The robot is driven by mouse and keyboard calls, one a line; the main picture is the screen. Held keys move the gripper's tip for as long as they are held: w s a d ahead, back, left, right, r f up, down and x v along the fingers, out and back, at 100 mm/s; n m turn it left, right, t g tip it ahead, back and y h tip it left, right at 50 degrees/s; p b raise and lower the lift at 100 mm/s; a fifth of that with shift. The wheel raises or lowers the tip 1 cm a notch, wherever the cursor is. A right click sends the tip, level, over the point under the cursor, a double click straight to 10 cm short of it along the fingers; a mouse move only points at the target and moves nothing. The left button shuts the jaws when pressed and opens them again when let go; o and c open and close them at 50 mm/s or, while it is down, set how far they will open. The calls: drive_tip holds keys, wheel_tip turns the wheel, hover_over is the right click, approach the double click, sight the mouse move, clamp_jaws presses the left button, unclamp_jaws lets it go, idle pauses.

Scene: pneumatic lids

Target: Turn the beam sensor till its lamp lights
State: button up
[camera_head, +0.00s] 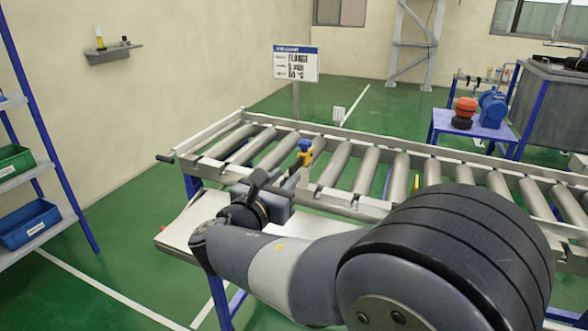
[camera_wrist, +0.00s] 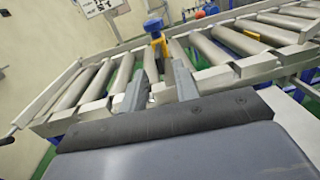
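The beam sensor (camera_head: 305,147) has a blue head on a yellow mount at the near rail of the roller conveyor. In the wrist view the sensor (camera_wrist: 153,26) stands beyond my fingertips, slightly above the gap between them. I cannot make out a lit lamp in either view. My gripper (camera_head: 298,176) is just on the near side of the sensor in the head view. In the wrist view my gripper (camera_wrist: 159,78) shows two grey fingers spread apart with nothing between them. I see no contact with the sensor.
The roller conveyor (camera_head: 402,180) runs across the middle. A sign (camera_head: 296,64) stands behind it. A blue table (camera_head: 455,124) with a blue motor (camera_head: 493,107) stands at the back right. A shelf with a green bin (camera_head: 14,161) and blue bin (camera_head: 28,223) is at left.

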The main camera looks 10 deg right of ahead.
sight(290, 172)
drive_tip(key=shift+x, duration=2.65)
drive_tip(key=shift+c, duration=0.2)
clamp_jaws()
